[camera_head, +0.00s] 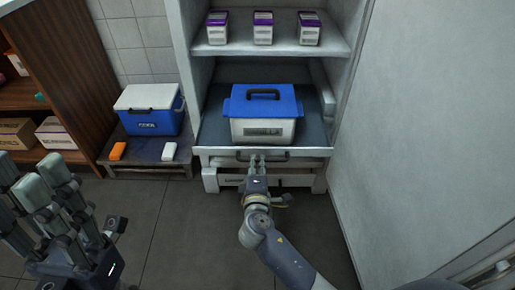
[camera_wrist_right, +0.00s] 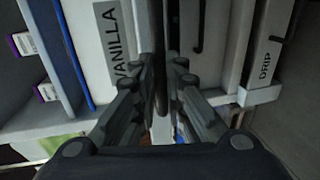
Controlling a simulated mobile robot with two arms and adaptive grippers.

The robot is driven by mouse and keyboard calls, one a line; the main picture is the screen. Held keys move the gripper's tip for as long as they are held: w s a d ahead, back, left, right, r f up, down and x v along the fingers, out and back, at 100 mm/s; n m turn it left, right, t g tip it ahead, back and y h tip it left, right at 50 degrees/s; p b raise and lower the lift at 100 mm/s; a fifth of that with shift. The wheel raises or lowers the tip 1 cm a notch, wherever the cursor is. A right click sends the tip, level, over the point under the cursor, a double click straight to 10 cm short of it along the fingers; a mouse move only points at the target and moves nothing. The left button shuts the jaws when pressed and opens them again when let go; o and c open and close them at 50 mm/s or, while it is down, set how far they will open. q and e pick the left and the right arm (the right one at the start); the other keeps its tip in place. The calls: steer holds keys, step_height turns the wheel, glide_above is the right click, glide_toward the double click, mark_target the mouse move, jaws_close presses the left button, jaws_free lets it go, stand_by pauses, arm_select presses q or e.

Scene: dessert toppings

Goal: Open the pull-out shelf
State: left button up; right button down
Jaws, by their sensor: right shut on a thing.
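The pull-out shelf (camera_head: 316,136) has a dark top and a pale front edge. It sits low in the white cabinet. Its dark bar handle (camera_head: 280,157) runs along the front; it also shows in the wrist view (camera_wrist_right: 161,95). My right gripper (camera_head: 257,160) is shut on the handle, with its fingers on both sides of the bar in the wrist view (camera_wrist_right: 162,76). A white tub with a blue lid (camera_head: 262,128) stands on the shelf; its VANILLA label faces the wrist camera. My left gripper (camera_head: 32,180) is open and empty at the lower left.
Purple-topped boxes (camera_head: 263,28) stand on the upper shelf. A pale wall or panel (camera_head: 440,130) rises close on the right. The floor in front is clear.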

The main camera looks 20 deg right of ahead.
steer(key=f+v, duration=0.1)
steer(key=v, duration=0.5)
steer(key=shift+s+a+f+p, duration=0.15)
steer(key=shift+s+f+p, duration=0.05)
steer(key=shift+s+p, duration=0.2)
steer(key=c, duration=1.7)
jaws_free()
steer(key=shift+o, duration=0.2)
steer(key=v, duration=1.2)
steer(key=shift+a, duration=0.1)
